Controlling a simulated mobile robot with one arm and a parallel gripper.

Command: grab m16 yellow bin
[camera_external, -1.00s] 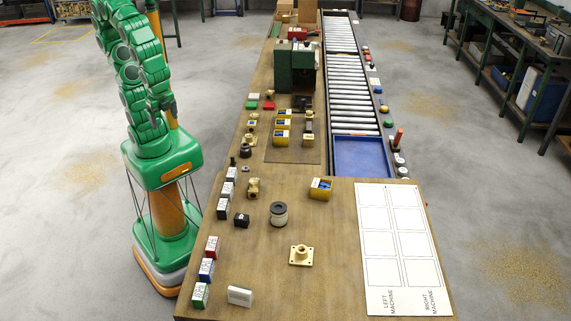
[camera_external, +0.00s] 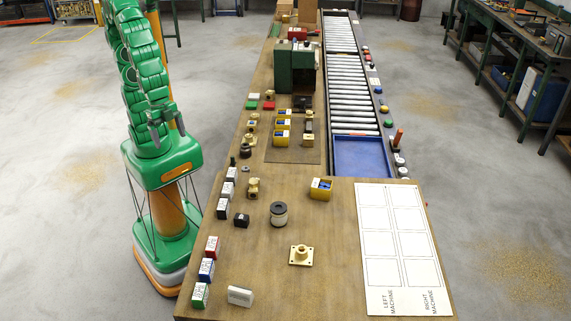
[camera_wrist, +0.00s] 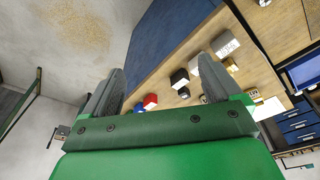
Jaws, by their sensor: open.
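A yellow bin (camera_external: 320,189) with blue and white on it stands alone on the front wooden table, left of the white sheet. Several more yellow bins (camera_external: 281,138) stand in a row farther back, in front of the green machine. Their labels are too small to read, so I cannot tell which is m16. My gripper (camera_external: 158,128) is over my own base, left of the table and well away from all the bins. In the wrist view my gripper (camera_wrist: 160,70) is open, with nothing between its fingers.
The wooden table (camera_external: 330,270) holds a brass flanged part (camera_external: 301,255), a dark-banded roll (camera_external: 278,213) and small coloured boxes (camera_external: 206,270) along its left edge. A green machine (camera_external: 296,68) and a roller conveyor (camera_external: 350,90) stand behind.

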